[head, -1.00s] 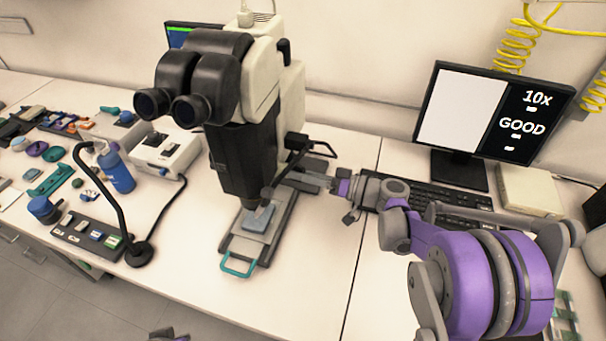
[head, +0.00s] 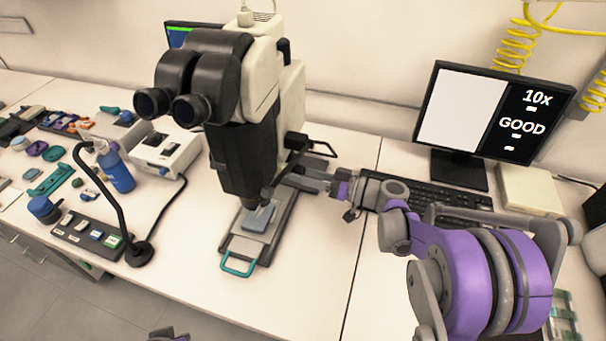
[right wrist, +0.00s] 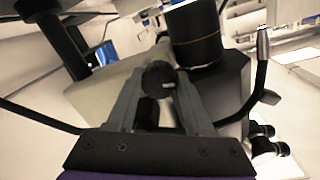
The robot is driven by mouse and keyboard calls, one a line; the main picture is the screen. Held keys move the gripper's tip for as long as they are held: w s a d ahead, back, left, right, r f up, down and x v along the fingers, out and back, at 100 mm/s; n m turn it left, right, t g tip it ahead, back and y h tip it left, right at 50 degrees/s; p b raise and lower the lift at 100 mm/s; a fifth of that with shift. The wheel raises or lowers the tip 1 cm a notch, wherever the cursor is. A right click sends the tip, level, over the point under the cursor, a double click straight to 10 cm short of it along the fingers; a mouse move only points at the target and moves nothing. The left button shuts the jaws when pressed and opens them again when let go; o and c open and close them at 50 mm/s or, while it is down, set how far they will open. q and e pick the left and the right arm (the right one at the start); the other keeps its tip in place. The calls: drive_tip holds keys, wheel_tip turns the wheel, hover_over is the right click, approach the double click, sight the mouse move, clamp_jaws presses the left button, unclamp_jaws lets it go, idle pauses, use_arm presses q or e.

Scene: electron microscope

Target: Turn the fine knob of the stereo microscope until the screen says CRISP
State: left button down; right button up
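The stereo microscope (head: 245,150) stands on the bench, with black eyepieces and a pale body. The screen (head: 497,112) at the right reads "10x" and "GOOD", beside a blank white panel. My right gripper (head: 318,184) reaches in from the right to the microscope's right side. In the right wrist view, a dark round knob (right wrist: 158,76) with a pale mark sits between the fingertips of my right gripper (right wrist: 159,82), which appear closed on its sides. In the head view the fingers and stand hide this knob. Only a purple and grey piece of my left arm shows at the bottom edge.
A keyboard (head: 440,200) lies below the screen, behind my right arm. A slide stage with a teal handle (head: 238,264) sits under the microscope. A black gooseneck lamp (head: 100,190), a blue bottle (head: 117,172) and small parts fill the left.

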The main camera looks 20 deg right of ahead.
drive_tip(key=o, duration=0.4)
drive_tip(key=v, duration=1.1)
drive_tip(key=shift+f, duration=0.1)
idle(0.8)
